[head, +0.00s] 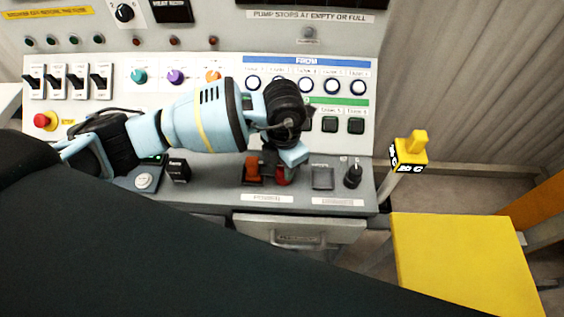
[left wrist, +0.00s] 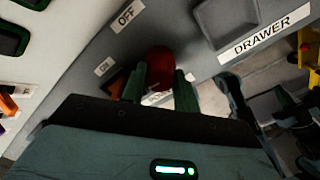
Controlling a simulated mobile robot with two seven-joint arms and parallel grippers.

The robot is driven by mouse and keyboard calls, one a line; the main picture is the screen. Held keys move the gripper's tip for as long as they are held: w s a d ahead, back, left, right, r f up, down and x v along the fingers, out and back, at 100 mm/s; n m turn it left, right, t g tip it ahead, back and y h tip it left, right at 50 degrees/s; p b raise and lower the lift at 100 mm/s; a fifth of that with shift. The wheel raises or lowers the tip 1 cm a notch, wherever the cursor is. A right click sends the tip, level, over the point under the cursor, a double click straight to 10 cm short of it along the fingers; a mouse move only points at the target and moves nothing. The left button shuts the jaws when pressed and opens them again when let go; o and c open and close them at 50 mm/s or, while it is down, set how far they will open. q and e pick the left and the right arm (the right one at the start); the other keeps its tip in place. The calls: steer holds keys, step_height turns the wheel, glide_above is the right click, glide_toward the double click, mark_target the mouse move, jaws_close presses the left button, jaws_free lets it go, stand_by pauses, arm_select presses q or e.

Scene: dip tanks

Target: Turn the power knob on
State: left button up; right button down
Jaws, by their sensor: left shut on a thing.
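The red power knob (left wrist: 161,62) shows between the two fingers of my left gripper (left wrist: 160,84) in the left wrist view. An OFF label (left wrist: 127,15) and an ON label (left wrist: 104,67) are on the grey panel beside it. In the head view my left gripper (head: 281,163) reaches down to the lower ledge of the console and partly hides the red knob (head: 282,176). The gripper is shut on the knob. Which way the knob points is hard to tell. My right gripper is not in view.
An orange switch (head: 252,169) sits just left of the knob. A grey square button (head: 322,178) and a black lever (head: 352,175) are to its right. A drawer (head: 300,232) is below. A yellow stool-like block (head: 465,262) stands at right.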

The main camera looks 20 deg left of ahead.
arm_select(q)
steer(key=shift+w+r+n+p, duration=0.1)
steer(key=shift+n+p, duration=0.2)
steer(key=shift+n, duration=0.3)
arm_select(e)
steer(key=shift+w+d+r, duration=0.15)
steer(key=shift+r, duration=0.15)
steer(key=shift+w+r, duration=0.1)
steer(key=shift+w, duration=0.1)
arm_select(q)
steer(key=o, duration=1)
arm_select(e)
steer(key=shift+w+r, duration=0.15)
arm_select(q)
step_height(320, 180, up, 6)
steer(key=shift+r, duration=0.85)
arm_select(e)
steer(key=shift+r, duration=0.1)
